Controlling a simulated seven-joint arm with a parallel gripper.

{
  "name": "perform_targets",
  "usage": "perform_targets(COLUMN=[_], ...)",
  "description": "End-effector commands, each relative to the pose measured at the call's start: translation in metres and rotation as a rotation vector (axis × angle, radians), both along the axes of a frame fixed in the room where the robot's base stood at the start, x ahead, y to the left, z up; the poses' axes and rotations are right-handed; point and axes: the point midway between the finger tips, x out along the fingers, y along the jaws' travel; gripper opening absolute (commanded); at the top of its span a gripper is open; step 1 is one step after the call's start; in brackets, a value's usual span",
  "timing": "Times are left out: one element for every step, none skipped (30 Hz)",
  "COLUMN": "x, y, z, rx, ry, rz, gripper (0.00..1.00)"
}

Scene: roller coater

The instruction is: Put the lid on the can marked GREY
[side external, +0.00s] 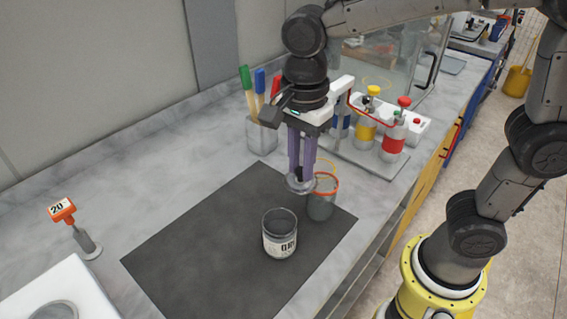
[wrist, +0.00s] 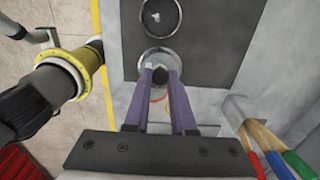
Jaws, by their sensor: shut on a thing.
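My gripper (side external: 301,177) has purple fingers pointing down and is shut on the dark knob of a round metallic lid (side external: 298,186). In the wrist view my gripper (wrist: 160,76) pinches the knob, with the silver lid (wrist: 156,57) around it. An open can (side external: 279,243) with a partly readable white label stands upright on the dark mat, in front of the lid. It also shows in the wrist view (wrist: 160,15), beyond the lid and apart from it. The lid is held up in the air, not on that can.
A second can with an orange rim (side external: 321,203) stands close behind on the mat (side external: 200,240), partly hidden by the lid. Brushes in a holder (side external: 262,137) and yellow and red bottles (side external: 392,142) stand at the back. An orange tag stand (side external: 87,245) is at left.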

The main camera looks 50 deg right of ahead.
Motion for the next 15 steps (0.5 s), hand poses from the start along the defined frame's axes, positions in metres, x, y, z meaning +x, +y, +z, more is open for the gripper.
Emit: perform_targets(x=[-0.001,-0.002,-0.002,-0.002,-0.003,-0.003,-0.004,-0.004,-0.005,-0.005,-0.005,-0.005,-0.005,-0.006,-0.006], y=[0.008,0.013,0.021,0.028,0.034,0.042,0.047,0.052,0.057,0.060,0.062,0.064,0.064,0.064,0.064], z=[0.003,0.005,0.009,0.011,0.013,0.015,0.017,0.019,0.020,0.021,0.021,0.020,0.020,0.018,0.016], rx=[0.002,0.002,0.002,0.002,0.002,0.002,0.001,0.002,0.002,0.002,0.002,0.002,0.002,0.001,0.001], ry=[-0.003,-0.003,-0.003,-0.002,-0.003,-0.003,-0.002,-0.002,-0.002,-0.002,-0.002,-0.002,-0.001,-0.001,0.000], rz=[0.000,-0.003,-0.009,-0.014,-0.020,-0.027,-0.033,-0.037,-0.044,-0.047,-0.050,-0.053,-0.055,-0.056,-0.056], gripper=[0.00,0.00,0.00,0.00,0.00,0.00,0.00,0.00,0.00,0.00,0.00,0.00,0.00,0.00,0.00])
